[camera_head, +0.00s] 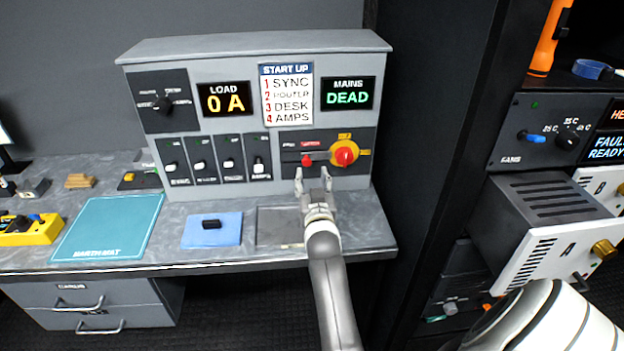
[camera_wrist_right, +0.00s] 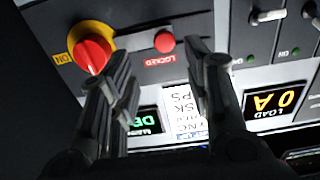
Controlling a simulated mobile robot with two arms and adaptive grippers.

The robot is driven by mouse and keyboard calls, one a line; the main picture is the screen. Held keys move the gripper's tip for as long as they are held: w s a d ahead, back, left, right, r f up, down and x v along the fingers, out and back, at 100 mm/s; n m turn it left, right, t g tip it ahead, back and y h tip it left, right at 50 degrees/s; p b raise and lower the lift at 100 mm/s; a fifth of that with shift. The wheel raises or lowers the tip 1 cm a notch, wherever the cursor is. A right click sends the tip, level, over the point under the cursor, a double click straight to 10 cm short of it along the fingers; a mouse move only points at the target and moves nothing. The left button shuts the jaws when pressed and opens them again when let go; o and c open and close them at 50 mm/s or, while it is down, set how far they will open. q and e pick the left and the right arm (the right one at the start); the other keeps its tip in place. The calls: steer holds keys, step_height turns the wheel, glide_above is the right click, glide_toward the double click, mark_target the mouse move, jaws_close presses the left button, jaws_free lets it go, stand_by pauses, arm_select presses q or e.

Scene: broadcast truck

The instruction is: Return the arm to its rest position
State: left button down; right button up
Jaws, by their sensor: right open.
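My right gripper (camera_head: 313,178) is open and empty in the head view, its two fingers raised just in front of the lower right of the grey power panel (camera_head: 210,65). A red knob (camera_head: 308,160) sits right behind the fingertips. A red and yellow rotary switch (camera_head: 345,153) is just to their right. In the wrist view the open fingers (camera_wrist_right: 160,85) point at the panel, with the red rotary switch (camera_wrist_right: 92,53) and the red knob (camera_wrist_right: 165,42) beyond them. I cannot tell whether a finger touches the panel. My left gripper is not in view.
The panel stands on a grey bench (camera_head: 360,222) holding a teal mat (camera_head: 110,225), a blue pad (camera_head: 200,235) with a black piece, and a yellow tray (camera_head: 38,236). A dark rack stands right, with a module (camera_head: 550,245) protruding. The bench's front strip is mostly clear.

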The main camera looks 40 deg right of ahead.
stand_by(0.3)
steer(key=s+a+f+y, duration=0.1)
steer(key=s, duration=0.1)
steer(key=s+a+f+n+g+y, duration=0.1)
steer(key=s+f, duration=0.1)
steer(key=s+a+f+n+g, duration=0.1)
steer(key=f, duration=0.1)
steer(key=shift+s+a+f+y, duration=0.15)
steer(key=shift+s+a+y, duration=0.2)
steer(key=shift+s+y, duration=0.05)
steer(key=s+a+f+n+g+y, duration=0.25)
steer(key=s+a, duration=0.35)
steer(key=s, duration=0.3)
steer(key=s+a+f+n+g+y, duration=0.2)
steer(key=s+a+f+g, duration=0.2)
steer(key=s+a, duration=0.45)
steer(key=s+a+f+n+g+y, duration=0.2)
steer(key=s+a+f+g+y, duration=0.15)
steer(key=s, duration=0.65)
step_height(320, 180, down, 25)
steer(key=s+a+g+h, duration=0.1)
steer(key=s, duration=0.1)
steer(key=s+d+f+g, duration=0.1)
steer(key=s+d+f, duration=0.2)
steer(key=s+f, duration=1.4)
